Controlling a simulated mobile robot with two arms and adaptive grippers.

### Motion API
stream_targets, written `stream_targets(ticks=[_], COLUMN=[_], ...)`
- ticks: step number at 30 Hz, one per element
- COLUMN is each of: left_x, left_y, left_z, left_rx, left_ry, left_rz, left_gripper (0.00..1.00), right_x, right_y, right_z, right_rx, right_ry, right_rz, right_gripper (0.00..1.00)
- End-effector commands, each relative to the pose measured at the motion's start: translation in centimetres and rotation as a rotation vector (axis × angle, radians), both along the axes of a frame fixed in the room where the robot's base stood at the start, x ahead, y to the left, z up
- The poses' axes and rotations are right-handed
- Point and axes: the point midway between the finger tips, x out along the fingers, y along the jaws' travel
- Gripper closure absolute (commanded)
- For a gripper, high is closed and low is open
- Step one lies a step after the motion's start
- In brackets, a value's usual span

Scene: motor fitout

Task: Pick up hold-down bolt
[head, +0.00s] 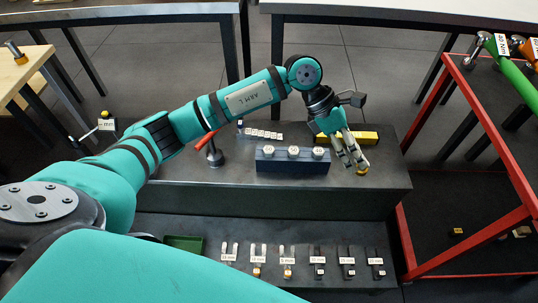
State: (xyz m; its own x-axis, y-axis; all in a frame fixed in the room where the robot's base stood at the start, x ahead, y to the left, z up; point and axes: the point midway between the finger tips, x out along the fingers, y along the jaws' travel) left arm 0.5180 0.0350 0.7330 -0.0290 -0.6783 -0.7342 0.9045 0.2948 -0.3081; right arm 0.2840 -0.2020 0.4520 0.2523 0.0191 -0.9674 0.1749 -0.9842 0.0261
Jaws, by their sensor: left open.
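My left gripper (355,163) reaches over the dark bench and points down, its fingers open. A small yellow piece (362,171) shows right at the fingertips; whether they touch it I cannot tell. A dark blue block (292,167) stands just left of the gripper and bears three pale, labelled round heads, one of them here (268,150). I cannot tell which piece is the hold-down bolt. A bolt-like piece with an orange-brown head (14,48) stands on the wooden table at far left. My right gripper is not in view.
A yellow-and-black block (358,138) lies behind the gripper. A red-handled upright tool (212,150) stands left of the blue block. Several labelled tools (258,262) and a green tray (184,243) line the lower front shelf. A red-framed rack (470,110) borders the right side.

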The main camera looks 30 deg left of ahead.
Motion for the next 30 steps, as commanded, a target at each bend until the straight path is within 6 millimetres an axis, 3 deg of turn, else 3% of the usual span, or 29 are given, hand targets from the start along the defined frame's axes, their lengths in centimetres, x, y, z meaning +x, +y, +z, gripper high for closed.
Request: stream_targets(ticks=[1, 3, 6, 9, 14, 24, 30], left_x=[1.5, 2.7, 3.7, 4.0, 4.0, 3.5, 3.4], left_y=[3.9, 9.0, 15.0, 18.8, 21.1, 21.8, 22.1], left_z=[-0.5, -0.8, 0.1, 1.3, 1.1, -6.1, -9.2], left_rx=[0.177, 0.395, 0.633, 0.778, 0.86, 0.858, 0.856], left_ry=[-0.028, -0.036, -0.018, 0.006, 0.029, 0.032, 0.028], left_rz=[-0.019, -0.033, -0.026, -0.012, 0.002, -0.001, -0.001], left_gripper=[0.4, 0.4, 0.4, 0.4, 0.4, 0.4, 0.4], right_x=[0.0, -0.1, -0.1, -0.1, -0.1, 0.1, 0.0], right_y=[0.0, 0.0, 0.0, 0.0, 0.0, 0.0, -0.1], right_z=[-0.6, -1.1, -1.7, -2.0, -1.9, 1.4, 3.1], right_rx=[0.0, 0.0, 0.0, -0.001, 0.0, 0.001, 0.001], right_ry=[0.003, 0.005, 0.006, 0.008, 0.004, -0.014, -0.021], right_rz=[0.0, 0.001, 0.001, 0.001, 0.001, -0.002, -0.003], right_gripper=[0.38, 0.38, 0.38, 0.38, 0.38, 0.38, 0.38])
